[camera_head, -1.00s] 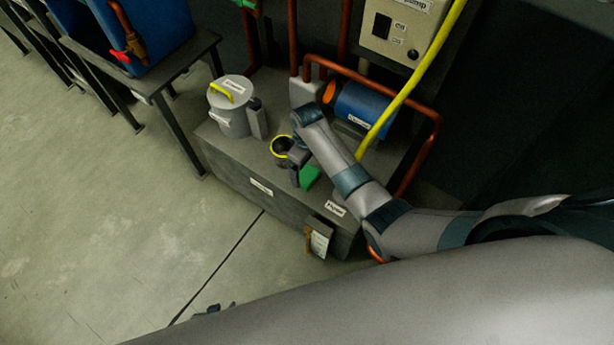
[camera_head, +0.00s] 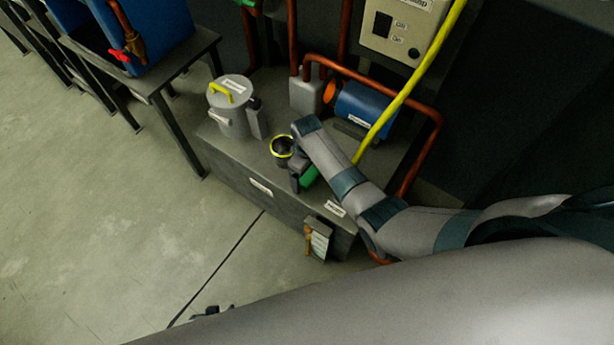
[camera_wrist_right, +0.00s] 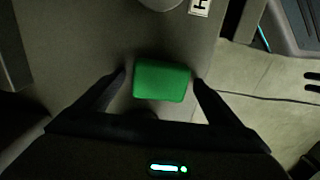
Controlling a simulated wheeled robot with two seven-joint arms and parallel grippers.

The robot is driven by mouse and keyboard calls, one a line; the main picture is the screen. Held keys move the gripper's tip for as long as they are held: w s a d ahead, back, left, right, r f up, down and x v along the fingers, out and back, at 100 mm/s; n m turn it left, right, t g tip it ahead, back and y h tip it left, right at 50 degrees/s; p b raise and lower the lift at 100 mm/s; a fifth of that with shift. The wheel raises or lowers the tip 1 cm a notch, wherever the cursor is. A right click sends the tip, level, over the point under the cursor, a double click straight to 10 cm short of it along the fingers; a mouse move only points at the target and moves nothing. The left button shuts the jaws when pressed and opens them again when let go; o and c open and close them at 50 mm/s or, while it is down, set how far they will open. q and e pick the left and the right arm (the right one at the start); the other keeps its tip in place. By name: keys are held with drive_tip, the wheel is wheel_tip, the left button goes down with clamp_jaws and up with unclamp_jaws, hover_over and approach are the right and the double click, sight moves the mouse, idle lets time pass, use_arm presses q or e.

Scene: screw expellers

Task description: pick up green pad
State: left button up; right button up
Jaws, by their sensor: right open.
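The green pad (camera_head: 311,177) lies on the grey bench top beside the yellow-rimmed dark cup, partly hidden by my right arm. In the right wrist view the green pad (camera_wrist_right: 162,82) sits between the fingertips of my right gripper (camera_wrist_right: 160,80). The fingers are spread on either side of it, with a narrow gap visible. In the head view my right gripper (camera_head: 299,180) is low over the bench, partly covered by its own wrist. Only small dark tips of my left gripper (camera_head: 212,312) show at the bottom, so its opening is unclear.
The yellow-rimmed cup (camera_head: 282,146) stands close to my right gripper. A grey lidded pot (camera_head: 230,112) is further left on the bench (camera_head: 240,165). A blue motor (camera_head: 364,108), copper pipes and a yellow hose (camera_head: 400,100) lie behind my right arm. The floor at left is clear.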

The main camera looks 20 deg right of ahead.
sight(307, 175)
use_arm(q)
drive_tip(key=shift+s, duration=0.1)
drive_tip(key=shift+s+a+f, duration=0.15)
drive_tip(key=shift+a+f, duration=0.05)
drive_tip(key=shift+a, duration=0.05)
use_arm(e)
drive_tip(key=c, duration=1.1)
drive_tip(key=shift+c, duration=0.2)
drive_tip(key=shift+r, duration=0.5)
wheel_tip(307, 175, up, 8)
drive_tip(key=shift+r+p, duration=0.15)
drive_tip(key=shift+p, duration=0.6)
use_arm(q)
drive_tip(key=shift+w+d+r+t, duration=0.25)
drive_tip(key=shift+w+d+r, duration=0.05)
drive_tip(key=shift+w+d, duration=0.15)
drive_tip(key=shift+w+d+r+t, duration=0.25)
drive_tip(key=shift+w+d, duration=0.2)
use_arm(e)
drive_tip(key=shift+r, duration=0.35)
use_arm(q)
drive_tip(key=shift+w, duration=0.15)
drive_tip(key=shift+s, duration=0.2)
use_arm(e)
drive_tip(key=shift+o, duration=0.5)
drive_tip(key=shift+w, duration=0.1)
